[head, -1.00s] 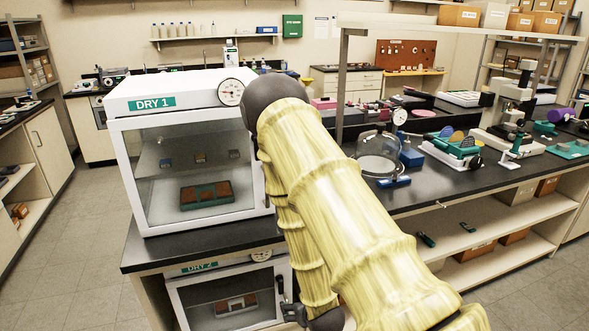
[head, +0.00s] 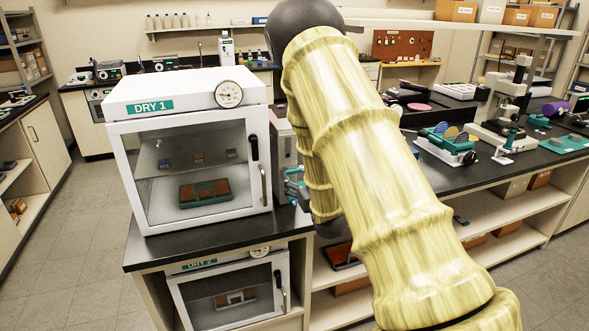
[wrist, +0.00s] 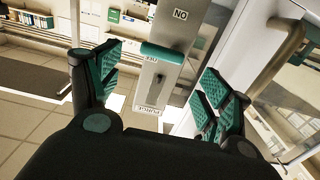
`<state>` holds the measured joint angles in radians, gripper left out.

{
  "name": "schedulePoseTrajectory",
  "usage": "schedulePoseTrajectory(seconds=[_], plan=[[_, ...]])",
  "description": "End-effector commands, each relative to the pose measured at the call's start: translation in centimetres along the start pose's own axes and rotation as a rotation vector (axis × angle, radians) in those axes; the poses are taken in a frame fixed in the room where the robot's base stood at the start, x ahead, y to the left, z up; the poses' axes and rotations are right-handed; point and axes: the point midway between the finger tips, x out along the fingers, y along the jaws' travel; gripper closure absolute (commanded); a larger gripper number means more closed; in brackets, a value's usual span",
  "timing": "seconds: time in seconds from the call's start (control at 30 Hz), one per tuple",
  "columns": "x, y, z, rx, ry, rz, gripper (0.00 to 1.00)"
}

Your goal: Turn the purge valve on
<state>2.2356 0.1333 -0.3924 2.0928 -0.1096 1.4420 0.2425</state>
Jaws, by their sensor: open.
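The purge valve panel (wrist: 176,35) is a narrow grey plate, seen upside down in the wrist view. It bears an ON label (wrist: 180,14) and a PURGE label (wrist: 146,109). A teal bar (wrist: 162,53), which looks like the valve handle, lies across the panel beside a smaller, unclear label. My gripper (wrist: 162,66) is open, its teal-padded fingers on either side of the bar and apart from it in the picture. In the head view my gripper (head: 294,184) is right of the DRY 1 cabinet (head: 190,100), partly hidden by my arm.
The DRY 1 cabinet stands close beside my gripper, with its door handle (head: 254,148) and gauge (head: 229,94) facing out. The DRY 2 cabinet (head: 185,266) is below. The black bench top (head: 500,190) at right holds several instruments. Floor at left is clear.

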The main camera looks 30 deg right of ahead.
Motion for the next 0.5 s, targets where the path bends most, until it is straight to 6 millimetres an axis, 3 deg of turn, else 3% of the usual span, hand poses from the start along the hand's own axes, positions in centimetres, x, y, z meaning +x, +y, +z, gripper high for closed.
schedulePoseTrajectory(seconds=[0.2, 0.5], plan=[[3.4, -0.1, -0.2, 0.001, 0.000, -0.002, 0.21], [5.7, -0.1, 0.0, 0.000, -0.001, -0.001, 0.21]])
